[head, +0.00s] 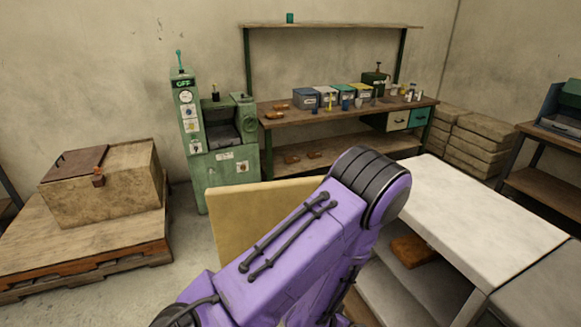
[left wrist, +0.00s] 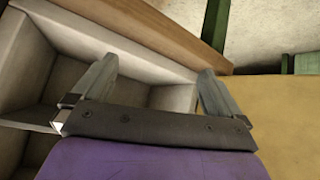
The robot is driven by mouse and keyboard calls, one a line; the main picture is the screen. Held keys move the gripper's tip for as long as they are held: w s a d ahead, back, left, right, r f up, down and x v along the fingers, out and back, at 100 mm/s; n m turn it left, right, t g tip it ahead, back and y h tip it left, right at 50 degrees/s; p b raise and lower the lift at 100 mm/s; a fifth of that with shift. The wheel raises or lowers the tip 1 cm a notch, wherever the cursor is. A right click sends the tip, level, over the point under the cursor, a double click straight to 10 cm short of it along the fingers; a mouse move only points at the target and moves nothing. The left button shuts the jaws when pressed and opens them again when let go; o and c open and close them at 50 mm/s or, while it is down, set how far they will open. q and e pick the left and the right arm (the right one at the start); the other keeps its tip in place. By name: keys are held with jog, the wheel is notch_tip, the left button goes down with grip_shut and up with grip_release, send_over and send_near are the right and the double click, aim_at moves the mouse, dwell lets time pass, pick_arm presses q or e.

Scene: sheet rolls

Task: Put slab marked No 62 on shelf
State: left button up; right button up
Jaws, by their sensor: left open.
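A flat tan-yellow panel (head: 235,225) stands upright behind my purple left arm in the head view, partly hidden by it. A yellow surface (left wrist: 285,120) fills the right of the left wrist view. No "No 62" mark is readable on either. A white-topped shelf unit (head: 480,205) with open space below stands at the right. The left wrist view shows pale open compartments (left wrist: 25,55) on the left. My left gripper (left wrist: 158,68) is open, with nothing visible between its fingers; the head view does not show its fingers. My right gripper is not in view.
A brown block (head: 412,250) lies inside the white unit. A green machine (head: 222,165) and a cluttered workbench (head: 350,115) stand at the back. A wooden box (head: 105,185) sits on a pallet (head: 90,250) at the left. Stacked slabs (head: 480,140) lie at the back right.

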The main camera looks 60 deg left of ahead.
pick_arm(q)
jog(key=s+f+n+g+y, duration=0.1)
jog(key=s+f, duration=0.3)
jog(key=s, duration=0.5)
jog(key=s+f+n+g+y, duration=0.1)
jog(key=s+f+g, duration=0.3)
jog(key=s, duration=0.5)
jog(key=shift+d+f+n+g, duration=0.3)
jog(key=shift+d+f+n, duration=0.15)
jog(key=shift+f+n, duration=0.25)
